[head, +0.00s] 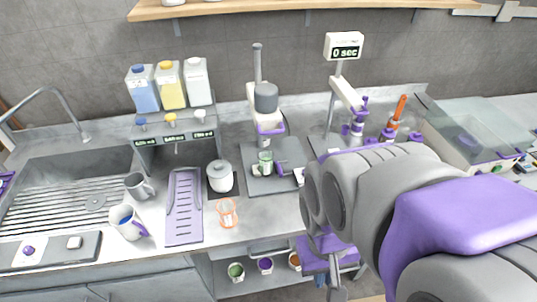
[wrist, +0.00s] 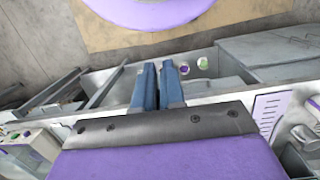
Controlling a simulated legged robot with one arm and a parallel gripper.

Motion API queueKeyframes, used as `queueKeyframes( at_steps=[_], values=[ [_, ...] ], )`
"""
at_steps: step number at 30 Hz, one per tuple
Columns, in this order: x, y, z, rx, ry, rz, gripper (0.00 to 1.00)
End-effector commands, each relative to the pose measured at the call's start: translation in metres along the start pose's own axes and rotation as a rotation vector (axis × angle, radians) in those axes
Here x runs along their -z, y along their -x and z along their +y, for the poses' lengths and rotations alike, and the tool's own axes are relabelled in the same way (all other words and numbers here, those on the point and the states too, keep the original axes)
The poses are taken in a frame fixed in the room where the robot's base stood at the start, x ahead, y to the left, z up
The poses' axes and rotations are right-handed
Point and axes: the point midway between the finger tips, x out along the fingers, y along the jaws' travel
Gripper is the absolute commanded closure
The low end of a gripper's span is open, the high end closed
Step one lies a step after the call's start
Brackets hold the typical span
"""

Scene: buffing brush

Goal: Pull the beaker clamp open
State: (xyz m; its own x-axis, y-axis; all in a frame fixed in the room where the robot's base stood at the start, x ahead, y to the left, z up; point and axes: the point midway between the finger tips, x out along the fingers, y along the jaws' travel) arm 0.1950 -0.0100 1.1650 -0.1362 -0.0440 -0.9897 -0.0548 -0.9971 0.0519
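A glass beaker with green contents (head: 265,163) stands upright on the grey base of the mixing station (head: 259,183). A purple handle-like part (head: 281,169) sits right beside it. It looks like the beaker clamp, but it is too small to tell whether it is open or shut. My gripper (wrist: 158,68) shows in the wrist view with its two blue fingers close together and nothing visible between them. In the head view my grey and purple arm fills the right side, with its end low in front of the counter, apart from the beaker. The fingertips are not clear there.
On the counter are a white lidded pot (head: 220,177), an orange-outlined glass (head: 228,213), a purple tray (head: 184,206) and a white jug (head: 127,222). The sink (head: 65,190) is left. Cups stand on a shelf below. A stand with a display (head: 344,50) rises behind my arm.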

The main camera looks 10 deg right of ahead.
Motion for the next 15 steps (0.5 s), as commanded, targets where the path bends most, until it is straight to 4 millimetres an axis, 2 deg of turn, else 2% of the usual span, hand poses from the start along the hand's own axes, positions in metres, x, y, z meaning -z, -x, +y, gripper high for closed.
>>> queueKeyframes(
  at_steps=[3, 9, 15],
  values=[
    [0.033, 0.004, 0.009, -0.052, -0.059, 0.027, 1.00],
    [0.094, 0.012, 0.024, -0.155, -0.155, 0.095, 1.00],
    [0.157, 0.016, 0.028, -0.250, -0.214, 0.175, 1.00]
  ],
)
